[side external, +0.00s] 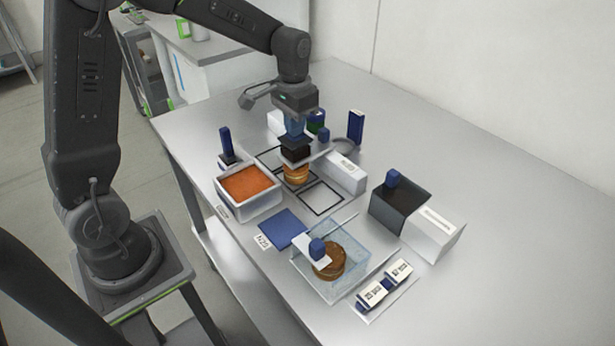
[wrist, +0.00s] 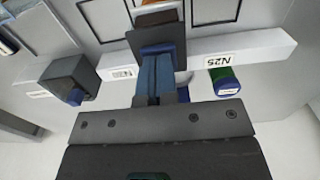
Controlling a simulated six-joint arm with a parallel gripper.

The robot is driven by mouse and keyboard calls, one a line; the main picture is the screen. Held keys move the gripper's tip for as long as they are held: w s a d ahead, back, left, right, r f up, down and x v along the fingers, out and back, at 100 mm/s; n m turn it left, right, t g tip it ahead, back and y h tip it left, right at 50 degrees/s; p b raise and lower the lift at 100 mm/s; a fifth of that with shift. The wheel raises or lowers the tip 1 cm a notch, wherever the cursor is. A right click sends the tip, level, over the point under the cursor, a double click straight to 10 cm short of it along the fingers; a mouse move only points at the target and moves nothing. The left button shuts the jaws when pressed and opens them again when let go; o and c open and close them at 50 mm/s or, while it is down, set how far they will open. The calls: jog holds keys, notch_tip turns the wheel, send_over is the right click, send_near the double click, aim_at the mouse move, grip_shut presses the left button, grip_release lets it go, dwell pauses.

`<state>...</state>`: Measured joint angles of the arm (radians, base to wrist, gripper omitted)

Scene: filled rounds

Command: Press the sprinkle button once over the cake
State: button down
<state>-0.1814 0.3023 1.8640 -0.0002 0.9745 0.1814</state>
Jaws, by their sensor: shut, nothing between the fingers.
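The round brown cake (side external: 296,173) stands in layers on the work plate, and part of it shows at the top of the wrist view (wrist: 158,17). A dark square block (side external: 296,150) is directly above the cake in the side view; it also shows in the wrist view (wrist: 172,37). A blue piece on this block looks like the sprinkle button (wrist: 158,48). My gripper (side external: 294,130) is shut and empty, pointing down over the block. Its blue fingertips are at the blue piece; I cannot tell whether they touch or press it.
A white bar (side external: 345,174) runs beside the cake. An orange-filled tray (side external: 248,186), a blue pad (side external: 282,229) and a clear bin (side external: 365,262) with brown rounds are nearer the camera. A dark box (side external: 400,210) stands right. The table's right side is clear.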

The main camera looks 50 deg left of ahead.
jog(key=shift+r, duration=1.65)
jog(key=shift+r, duration=3)
jog(key=s+d+t, duration=0.2)
jog(key=s+d, duration=0.1)
jog(key=s, duration=0.7)
jog(key=s+d+r+t, duration=0.1)
jog(key=s+d+t, duration=0.2)
jog(key=s, duration=0.7)
jog(key=shift+d+t, duration=0.3)
jog(key=shift+d, duration=0.4)
